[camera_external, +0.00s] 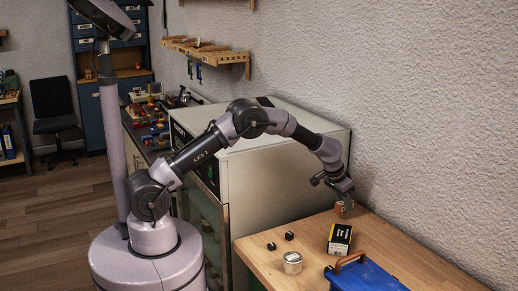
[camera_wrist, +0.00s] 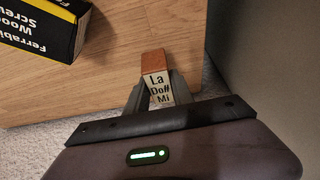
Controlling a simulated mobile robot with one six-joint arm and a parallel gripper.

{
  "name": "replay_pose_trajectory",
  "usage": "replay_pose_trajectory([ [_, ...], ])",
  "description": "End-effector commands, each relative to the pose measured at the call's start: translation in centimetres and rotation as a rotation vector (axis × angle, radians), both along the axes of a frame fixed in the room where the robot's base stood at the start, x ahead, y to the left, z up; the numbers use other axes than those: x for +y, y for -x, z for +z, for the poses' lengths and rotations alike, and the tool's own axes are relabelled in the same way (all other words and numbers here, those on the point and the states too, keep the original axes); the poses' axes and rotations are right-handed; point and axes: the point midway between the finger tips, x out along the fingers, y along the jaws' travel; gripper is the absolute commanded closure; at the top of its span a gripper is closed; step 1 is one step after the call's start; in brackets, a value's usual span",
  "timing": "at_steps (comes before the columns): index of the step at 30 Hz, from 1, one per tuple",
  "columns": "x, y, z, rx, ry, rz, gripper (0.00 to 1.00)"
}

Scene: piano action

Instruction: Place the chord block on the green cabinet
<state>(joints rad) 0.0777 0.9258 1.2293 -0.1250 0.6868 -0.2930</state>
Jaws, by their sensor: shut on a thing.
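In the external view the block (camera_external: 344,208) is small under my gripper (camera_external: 343,201), at the wooden table's back edge near the wall. I cannot tell whether it touches the table. A large cabinet (camera_external: 265,160) with a pale top and greenish front stands behind my arm; I cannot tell whether it is the green cabinet.
On the wooden table (camera_external: 262,262) are a black-and-yellow screw box (camera_external: 340,238), a round tin (camera_external: 292,262), two small black pieces (camera_external: 289,235) and a blue toolbox (camera_external: 362,277). The textured wall (camera_external: 440,130) is close beside my gripper. A wooden shelf (camera_external: 205,48) hangs farther back.

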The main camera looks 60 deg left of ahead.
Motion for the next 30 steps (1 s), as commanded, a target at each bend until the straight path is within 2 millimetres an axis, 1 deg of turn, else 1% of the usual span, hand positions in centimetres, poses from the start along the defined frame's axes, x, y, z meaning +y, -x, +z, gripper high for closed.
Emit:
replay_pose_trajectory([
  [1, 0.0, 0.2, -1.6, 0.006, -0.001, -0.001, 1.0],
  [3, 0.0, 0.3, -3.2, 0.007, -0.002, -0.001, 1.0],
  [4, 0.0, 0.3, -3.5, 0.006, -0.002, -0.001, 1.0],
  [10, 0.0, 0.3, -3.3, 0.004, -0.002, -0.001, 1.0],
  [14, 0.0, 0.3, -3.7, 0.004, -0.002, -0.001, 1.0],
  [15, 0.0, 0.3, -3.7, 0.004, -0.002, -0.001, 0.68],
  [18, 0.0, 0.3, -3.6, 0.004, -0.002, -0.001, 0.5],
  [26, 0.0, 0.3, -3.6, 0.004, -0.002, -0.001, 0.5],
  [29, 0.0, 0.4, -2.7, 0.003, -0.001, -0.001, 0.5],
  [30, 0.0, 0.6, -2.0, 0.001, -0.001, -0.001, 0.5],
])
